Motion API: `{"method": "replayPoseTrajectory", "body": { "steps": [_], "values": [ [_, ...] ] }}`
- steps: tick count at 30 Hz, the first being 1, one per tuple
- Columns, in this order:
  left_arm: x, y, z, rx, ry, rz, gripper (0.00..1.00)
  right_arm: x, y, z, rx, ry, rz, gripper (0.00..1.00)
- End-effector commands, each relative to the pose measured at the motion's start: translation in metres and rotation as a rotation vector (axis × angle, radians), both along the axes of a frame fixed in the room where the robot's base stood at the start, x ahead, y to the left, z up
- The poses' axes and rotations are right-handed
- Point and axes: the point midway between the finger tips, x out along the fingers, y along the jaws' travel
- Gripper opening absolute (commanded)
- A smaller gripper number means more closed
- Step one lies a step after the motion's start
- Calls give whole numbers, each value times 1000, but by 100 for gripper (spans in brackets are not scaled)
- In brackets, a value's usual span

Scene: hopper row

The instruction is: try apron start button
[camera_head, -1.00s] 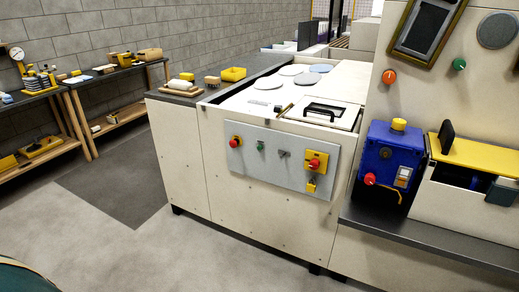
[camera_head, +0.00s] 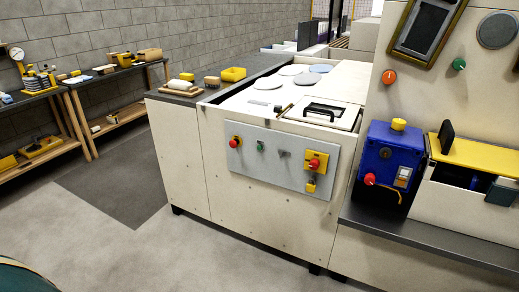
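A light grey control panel (camera_head: 272,172) is fixed to the front of the cream cabinet. A small yellow piece (camera_head: 311,184) hangs below that box. I cannot read any label, so I cannot tell which one is the apron start button. Neither of my grippers is in view.
A blue box (camera_head: 387,160) with a yellow top knob and red button stands on the dark ledge at right. A yellow-lidded bin (camera_head: 470,180) is beside it. Work benches (camera_head: 110,75) line the left wall. The floor (camera_head: 170,250) before the panel is clear.

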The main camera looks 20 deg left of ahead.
Motion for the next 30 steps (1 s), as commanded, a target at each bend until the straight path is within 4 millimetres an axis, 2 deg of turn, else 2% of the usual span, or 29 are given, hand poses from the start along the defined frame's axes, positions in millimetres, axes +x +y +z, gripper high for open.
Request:
{"method": "replayPoseTrajectory", "body": {
  "steps": [8,21,30],
  "values": [
    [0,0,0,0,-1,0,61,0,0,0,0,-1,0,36],
    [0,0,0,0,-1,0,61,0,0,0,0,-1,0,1],
    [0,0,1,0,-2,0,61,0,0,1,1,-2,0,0]
  ]
}}
